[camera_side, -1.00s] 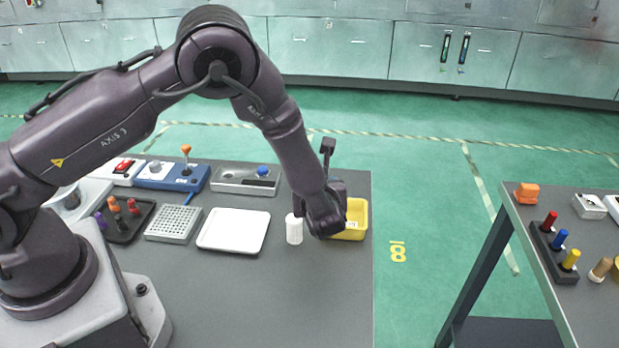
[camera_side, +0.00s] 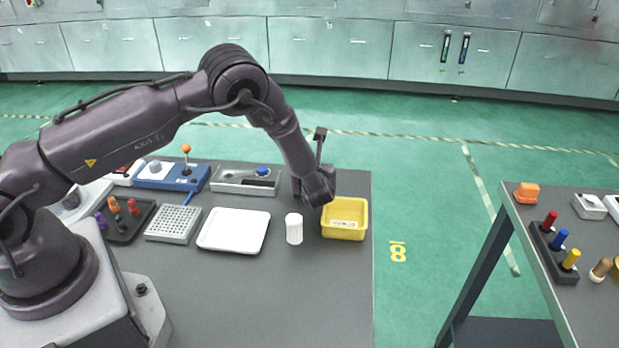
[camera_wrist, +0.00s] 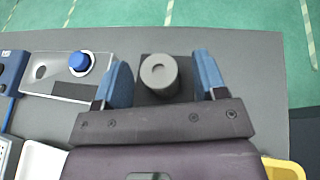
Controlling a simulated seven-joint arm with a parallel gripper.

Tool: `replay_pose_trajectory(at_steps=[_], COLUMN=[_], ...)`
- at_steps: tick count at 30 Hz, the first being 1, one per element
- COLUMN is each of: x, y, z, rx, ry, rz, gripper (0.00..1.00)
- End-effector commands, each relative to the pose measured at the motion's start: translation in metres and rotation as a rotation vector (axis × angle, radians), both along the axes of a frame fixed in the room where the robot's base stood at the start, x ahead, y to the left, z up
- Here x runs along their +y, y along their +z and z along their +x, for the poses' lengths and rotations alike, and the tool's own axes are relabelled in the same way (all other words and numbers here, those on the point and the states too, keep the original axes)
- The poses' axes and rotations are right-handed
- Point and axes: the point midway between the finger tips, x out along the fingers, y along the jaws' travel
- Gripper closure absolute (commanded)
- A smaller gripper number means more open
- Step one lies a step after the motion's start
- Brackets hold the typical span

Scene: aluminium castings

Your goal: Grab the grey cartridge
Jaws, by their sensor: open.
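The grey cartridge (camera_wrist: 158,74) shows in the wrist view as a short grey cylinder with a small round recess in its top, seen against a dark square block (camera_wrist: 150,97). My gripper (camera_wrist: 162,76) is open, with one blue-padded finger on each side of the cartridge and a visible gap to both. I cannot tell how far above or around it the fingertips are. In the side view my gripper (camera_side: 306,192) is behind the yellow bin, and my wrist hides the cartridge there.
The yellow bin (camera_side: 344,220) and a white ribbed cylinder (camera_side: 294,228) stand nearer the side camera. A white tray (camera_side: 233,230) lies to the left. A grey box with a blue knob (camera_wrist: 79,62) is left of my gripper. The table's front area is clear.

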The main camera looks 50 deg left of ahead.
Motion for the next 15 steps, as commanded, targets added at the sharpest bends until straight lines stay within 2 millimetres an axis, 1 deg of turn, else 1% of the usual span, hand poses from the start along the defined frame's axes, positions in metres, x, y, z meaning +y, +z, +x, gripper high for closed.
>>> replay_pose_trajectory(at_steps=[6, 7, 13, 14, 15], x=[0.0008, 0.0008, 0.0006, 0.0006, 0.0006], y=[-0.0006, -0.0006, -0.0003, -0.0003, -0.0003], z=[0.0007, 0.0007, 0.0006, 0.0006, 0.0006], rx=[0.001, 0.000, 0.000, 0.000, 0.000], ry=[-0.001, -0.001, -0.001, -0.001, -0.001], rz=[-0.001, -0.001, -0.001, -0.001, -0.001], gripper=[0.35, 0.37, 0.83, 0.88, 0.88])
